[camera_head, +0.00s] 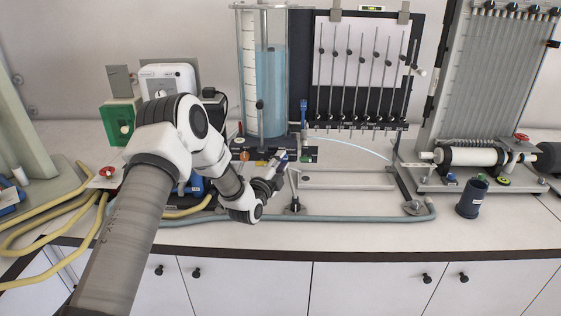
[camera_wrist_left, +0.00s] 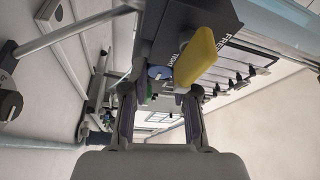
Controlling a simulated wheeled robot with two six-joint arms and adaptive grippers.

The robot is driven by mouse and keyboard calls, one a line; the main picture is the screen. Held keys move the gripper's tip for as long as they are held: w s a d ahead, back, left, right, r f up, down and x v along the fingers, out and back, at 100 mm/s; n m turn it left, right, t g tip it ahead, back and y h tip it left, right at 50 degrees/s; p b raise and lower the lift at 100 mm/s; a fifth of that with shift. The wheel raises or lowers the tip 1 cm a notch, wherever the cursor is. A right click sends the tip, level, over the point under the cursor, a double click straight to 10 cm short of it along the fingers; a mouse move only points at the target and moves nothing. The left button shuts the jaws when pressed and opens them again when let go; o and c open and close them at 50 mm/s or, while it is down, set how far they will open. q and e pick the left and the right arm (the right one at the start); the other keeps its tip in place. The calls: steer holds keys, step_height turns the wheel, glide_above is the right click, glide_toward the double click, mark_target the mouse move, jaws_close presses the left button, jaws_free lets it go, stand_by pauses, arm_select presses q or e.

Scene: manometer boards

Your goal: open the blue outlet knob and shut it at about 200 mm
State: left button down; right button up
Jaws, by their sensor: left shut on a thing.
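The blue outlet knob (camera_wrist_left: 158,72) shows in the left wrist view, between the fingertips of my left gripper (camera_wrist_left: 160,92). The fingers are shut on it from both sides. In the head view my left gripper (camera_head: 279,168) reaches to the base of the clear tank, and the knob itself is hard to make out there. My right gripper is not in view.
A yellow lever (camera_wrist_left: 196,56) on a dark block sits close beside the fingers. The manometer board (camera_head: 361,60) stands right of the tank. Grey pipe (camera_head: 350,218) runs along the bench front.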

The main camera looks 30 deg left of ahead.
arm_select(q)
steer(key=c, duration=0.9)
jaws_free()
steer(key=s+d+f, duration=0.1)
steer(key=s+d, duration=0.1)
steer(key=s, duration=0.9)
steer(key=shift+s, duration=0.35)
steer(key=shift+f, duration=0.1)
